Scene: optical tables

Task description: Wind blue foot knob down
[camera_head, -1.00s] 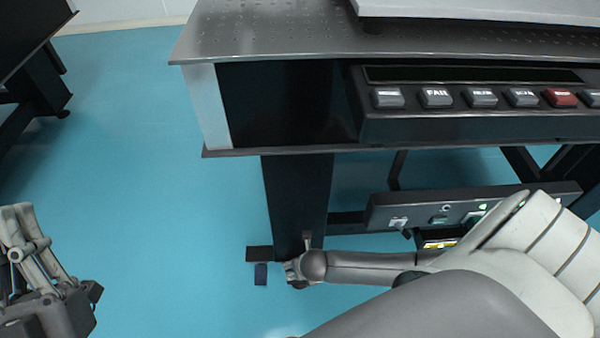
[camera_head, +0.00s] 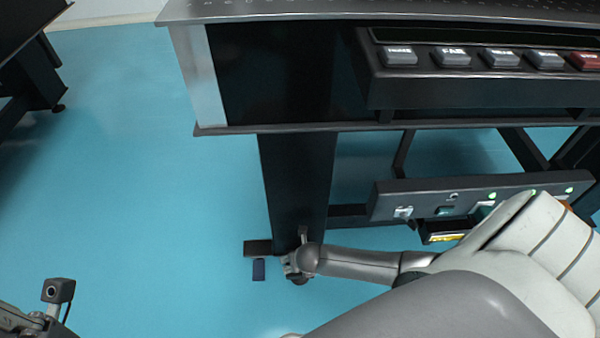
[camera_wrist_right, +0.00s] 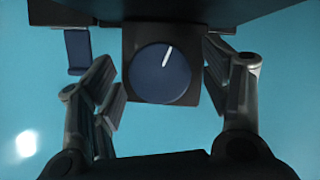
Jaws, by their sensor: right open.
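The blue foot knob (camera_wrist_right: 150,82) is a round dark-blue disc with a white line pointing up and slightly right. It sits on a black square block in the right wrist view. My right gripper (camera_wrist_right: 168,85) is open, with one finger on each side of the knob and a visible gap at each side. In the head view my right gripper (camera_head: 299,262) is low at the foot of the table leg (camera_head: 295,190), and the knob is hidden there. My left gripper (camera_head: 25,322) is only partly in view at the bottom left corner; its fingertips do not show.
A small blue rectangular tab (camera_head: 259,270) hangs beside the leg's foot; it also shows left of the knob in the right wrist view (camera_wrist_right: 77,50). The optical table (camera_head: 350,12) with a button panel overhangs above. A lower control box (camera_head: 385,203) is right of the leg.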

